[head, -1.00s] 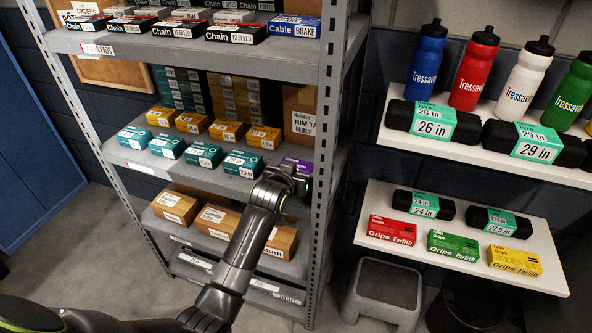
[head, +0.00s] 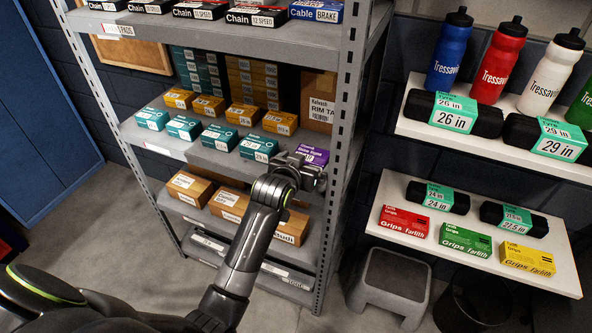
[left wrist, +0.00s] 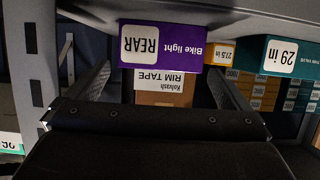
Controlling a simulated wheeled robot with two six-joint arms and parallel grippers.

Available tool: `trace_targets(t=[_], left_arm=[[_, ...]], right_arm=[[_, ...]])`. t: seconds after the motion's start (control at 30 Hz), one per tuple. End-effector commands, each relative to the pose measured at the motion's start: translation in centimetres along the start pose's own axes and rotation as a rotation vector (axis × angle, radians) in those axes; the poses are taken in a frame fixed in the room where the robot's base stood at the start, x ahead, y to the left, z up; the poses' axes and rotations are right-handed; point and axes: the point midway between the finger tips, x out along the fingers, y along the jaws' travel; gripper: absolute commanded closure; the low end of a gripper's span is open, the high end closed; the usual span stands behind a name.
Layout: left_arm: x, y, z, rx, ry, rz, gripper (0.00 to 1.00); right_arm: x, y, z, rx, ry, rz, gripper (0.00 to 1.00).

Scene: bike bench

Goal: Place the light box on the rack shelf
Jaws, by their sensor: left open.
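The light box is a small purple carton (head: 314,154) at the right end of the rack's middle shelf (head: 213,158), beside the right front post. My left gripper (head: 309,171) is open and empty just in front of it and hides its lower part. In the left wrist view the picture is upside down. There the purple box (left wrist: 161,47), marked Bike light REAR, rests on the shelf, with the open fingers (left wrist: 158,78) apart from it to either side. My right gripper is not in view.
Teal boxes (head: 221,137) stand left of the light box, and a brown rim tape carton (head: 320,112) stands behind. The slotted rack post (head: 345,120) is close on the right. White wall shelves (head: 400,225) and a grey step stool (head: 393,285) are further right.

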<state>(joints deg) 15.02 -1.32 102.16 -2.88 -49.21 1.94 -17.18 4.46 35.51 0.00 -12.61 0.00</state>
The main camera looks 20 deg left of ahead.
Motion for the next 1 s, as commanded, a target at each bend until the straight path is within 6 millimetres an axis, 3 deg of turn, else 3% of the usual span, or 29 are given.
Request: trace_targets(t=[0.2,0.43,0.87,1.0], left_arm=[[-3.6,0.0,0.0,-0.002,0.002,0.000,0.00],[-6.1,0.0,0.0,0.000,0.000,0.000,0.00],[-6.7,-0.1,0.2,0.001,-0.001,-0.002,0.00],[-6.2,-1.1,2.7,0.006,-0.007,-0.017,0.00]], right_arm=[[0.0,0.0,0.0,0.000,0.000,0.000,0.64],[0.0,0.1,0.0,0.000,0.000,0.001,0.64],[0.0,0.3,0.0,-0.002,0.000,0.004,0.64],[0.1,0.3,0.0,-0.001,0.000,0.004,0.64]])
